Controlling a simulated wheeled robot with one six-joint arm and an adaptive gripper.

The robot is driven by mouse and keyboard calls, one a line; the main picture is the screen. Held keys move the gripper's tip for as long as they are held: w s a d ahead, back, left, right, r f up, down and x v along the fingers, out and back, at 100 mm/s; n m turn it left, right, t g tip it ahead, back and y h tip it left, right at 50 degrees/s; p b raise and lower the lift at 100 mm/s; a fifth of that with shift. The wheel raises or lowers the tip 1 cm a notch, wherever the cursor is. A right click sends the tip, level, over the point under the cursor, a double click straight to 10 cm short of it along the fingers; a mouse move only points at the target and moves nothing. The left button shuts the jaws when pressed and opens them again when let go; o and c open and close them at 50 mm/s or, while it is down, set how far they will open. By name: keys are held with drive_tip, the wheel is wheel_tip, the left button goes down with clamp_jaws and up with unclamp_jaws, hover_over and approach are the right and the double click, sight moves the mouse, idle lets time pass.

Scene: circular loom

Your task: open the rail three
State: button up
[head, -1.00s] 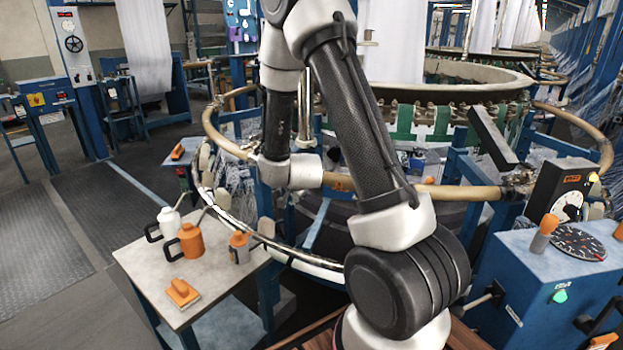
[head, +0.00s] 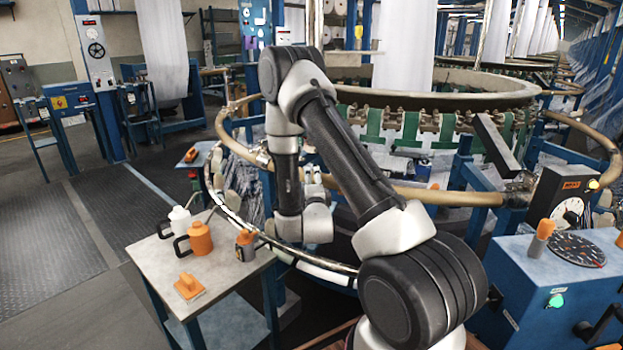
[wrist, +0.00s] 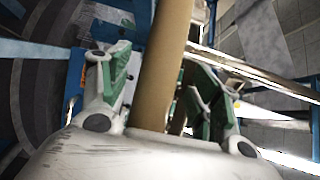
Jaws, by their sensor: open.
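A tan curved rail (head: 440,194) runs around the loom at waist height in the head view. Its left part (head: 226,130) bends around toward a metal fitting, and a shiny metal rail (head: 300,258) curves along the front. No number shows, so I cannot tell which is rail three. In the wrist view a tan rail (wrist: 167,50) passes between the fingers of my gripper (wrist: 160,75). The green-padded fingers stand open on both sides of it, and I see no clear contact. In the head view my gripper is hidden behind my wrist.
A small table (head: 160,262) at the left holds a white jug (head: 180,221), an orange jug (head: 199,239) and an orange-handled block (head: 188,287). A blue control box (head: 550,290) with dials stands at the right.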

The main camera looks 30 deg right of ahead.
drive_tip(key=shift+x, duration=1.95)
drive_tip(key=shift+c, duration=0.2)
